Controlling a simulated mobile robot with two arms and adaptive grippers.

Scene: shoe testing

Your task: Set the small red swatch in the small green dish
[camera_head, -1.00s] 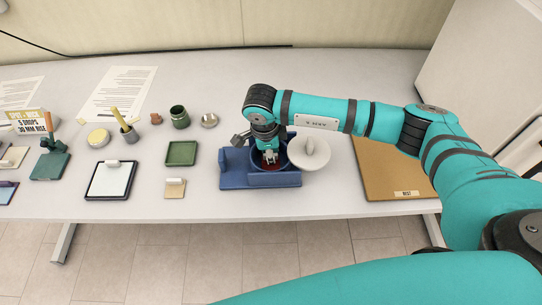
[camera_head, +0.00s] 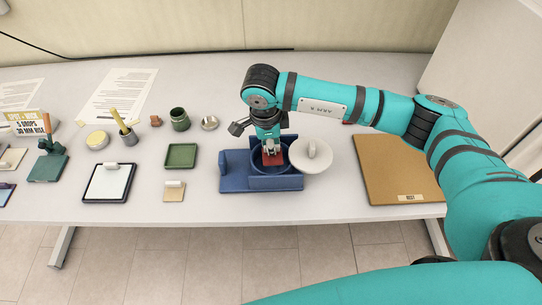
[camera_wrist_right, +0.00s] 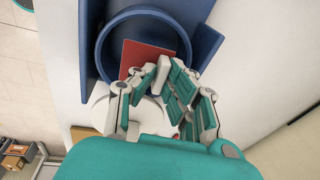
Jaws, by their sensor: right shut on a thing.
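The small red swatch (camera_head: 272,159) is in the fingers of my right gripper (camera_head: 270,148). It is held over the round blue pot of the blue stand (camera_head: 233,176). The right wrist view also shows the red swatch (camera_wrist_right: 137,53) at the fingertips of my right gripper (camera_wrist_right: 152,72), against the inside of the blue pot (camera_wrist_right: 107,42). The fingers cover part of the swatch. The small green dish (camera_head: 181,155) lies empty on the table, to the left of the blue stand. My left gripper is out of view.
A white knobbed lid (camera_head: 311,158) is right of the pot. A beige block (camera_head: 174,194) lies before the dish; a green jar (camera_head: 179,119) and a small metal bowl (camera_head: 209,123) stand behind it. A framed white pad (camera_head: 108,182) is left. A brown board (camera_head: 393,168) is right.

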